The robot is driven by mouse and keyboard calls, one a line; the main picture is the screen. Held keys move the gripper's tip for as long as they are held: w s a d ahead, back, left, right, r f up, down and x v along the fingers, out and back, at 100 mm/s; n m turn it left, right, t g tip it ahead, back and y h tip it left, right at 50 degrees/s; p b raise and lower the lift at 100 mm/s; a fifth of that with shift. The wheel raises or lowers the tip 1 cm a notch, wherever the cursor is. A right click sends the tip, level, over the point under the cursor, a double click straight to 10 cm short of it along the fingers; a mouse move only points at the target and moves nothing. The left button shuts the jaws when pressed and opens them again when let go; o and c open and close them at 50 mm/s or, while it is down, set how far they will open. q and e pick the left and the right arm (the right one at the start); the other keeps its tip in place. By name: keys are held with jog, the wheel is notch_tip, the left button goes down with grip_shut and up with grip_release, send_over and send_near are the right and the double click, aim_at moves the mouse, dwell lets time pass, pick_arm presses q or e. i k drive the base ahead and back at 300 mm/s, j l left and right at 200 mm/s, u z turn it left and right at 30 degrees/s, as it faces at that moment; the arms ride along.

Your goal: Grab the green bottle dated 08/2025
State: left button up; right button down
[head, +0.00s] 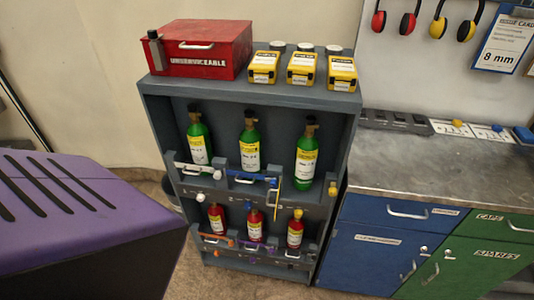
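Three green bottles stand upright on the upper shelf of a grey rack (151,92): a left one (196,131), a middle one (247,135) and a right one (307,143). Each has a black top and a yellow and white label. The print on the labels is too small to read, so I cannot tell which is dated 08/2025. A bar with white and blue latches (239,177) runs across the front of the left and middle bottles. Neither of my grippers is in view.
Red bottles (255,226) stand on the lower shelf. A red "UNSERVICEABLE" box (205,50) and yellow cases (302,68) sit on top. A metal-topped bench (430,166) adjoins on the right; a purple slotted surface (70,210) fills the left foreground. Some floor (193,270) is clear.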

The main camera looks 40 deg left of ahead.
aim_at(307, 147)
jog(key=k+j+u, duration=0.2)
jog(key=j, duration=0.35)
jog(key=j+u, duration=0.2)
jog(key=j, duration=0.3)
jog(key=i+l+u, duration=0.1)
jog(key=l, duration=0.25)
jog(key=i+l+u, duration=0.1)
jog(key=i+l, duration=0.15)
jog(key=l, duration=0.15)
jog(key=i+l, duration=0.1)
jog(key=l, duration=0.3)
jog(key=i+l+u, duration=0.15)
jog(key=l, duration=0.25)
jog(key=i+l+u, duration=0.1)
jog(key=l, duration=0.3)
jog(key=i+l+u, duration=0.1)
jog(key=l, duration=0.3)
jog(key=i+l+u, duration=0.1)
jog(key=l, duration=0.35)
